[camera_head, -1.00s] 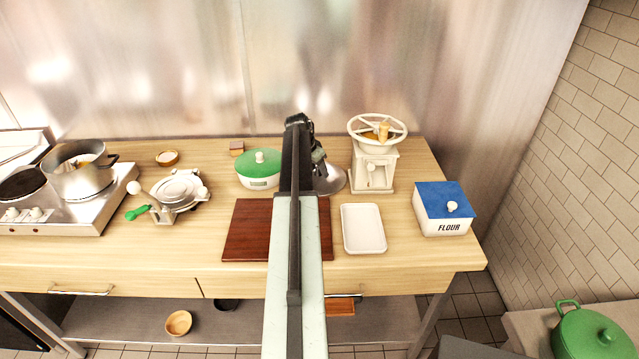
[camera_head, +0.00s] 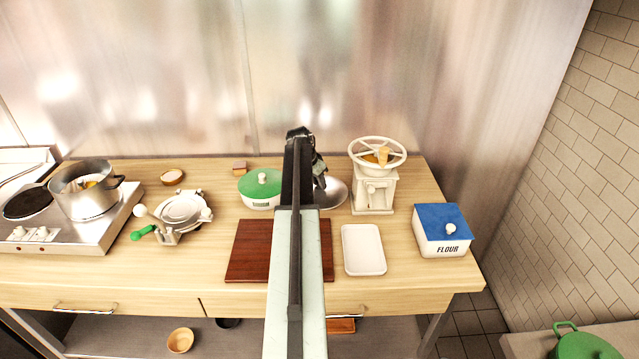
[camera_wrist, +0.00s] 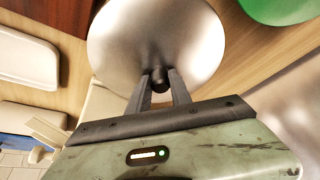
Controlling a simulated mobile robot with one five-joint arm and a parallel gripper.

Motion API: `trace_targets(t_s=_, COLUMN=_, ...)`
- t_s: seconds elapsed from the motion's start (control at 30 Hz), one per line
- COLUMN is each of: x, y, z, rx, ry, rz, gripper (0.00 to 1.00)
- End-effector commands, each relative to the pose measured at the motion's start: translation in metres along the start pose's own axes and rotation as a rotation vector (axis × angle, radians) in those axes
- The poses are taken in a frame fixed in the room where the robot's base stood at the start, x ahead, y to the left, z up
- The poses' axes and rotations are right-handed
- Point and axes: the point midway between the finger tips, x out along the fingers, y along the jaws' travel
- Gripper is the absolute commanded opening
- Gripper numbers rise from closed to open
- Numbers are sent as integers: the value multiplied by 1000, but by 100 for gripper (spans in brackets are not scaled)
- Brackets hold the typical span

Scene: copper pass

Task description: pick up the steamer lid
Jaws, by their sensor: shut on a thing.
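The steamer lid (camera_head: 335,193) is a round, shiny steel dome with a small dark knob. In the head view it sits between the green-lidded pot and the white grinder, partly hidden by my arm. In the wrist view the lid (camera_wrist: 120,40) fills the top middle. My gripper (camera_wrist: 160,86) is shut on its knob, one finger on each side. In the head view my gripper (camera_head: 320,175) is small and dark beside the lid. I cannot tell whether the lid's rim is clear of the counter.
A green-lidded pot (camera_head: 262,187) stands left of the lid and a white grinder (camera_head: 374,192) right of it. A brown board (camera_head: 252,250), a white tray (camera_head: 363,250) and a blue-lidded flour box (camera_head: 442,230) lie nearer. A hob with a steel pot (camera_head: 85,192) is at left.

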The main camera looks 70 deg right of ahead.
Motion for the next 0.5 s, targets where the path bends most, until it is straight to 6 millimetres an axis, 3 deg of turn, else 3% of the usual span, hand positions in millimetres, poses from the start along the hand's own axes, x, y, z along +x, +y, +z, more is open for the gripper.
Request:
trace_targets(t_s=0.03, x=-6, y=8, z=14, rx=-2, ry=-1, rz=0, gripper=0)
trace_targets(t_s=0.5, x=-56, y=60, z=108, rx=-1, ry=-1, rz=1, gripper=0)
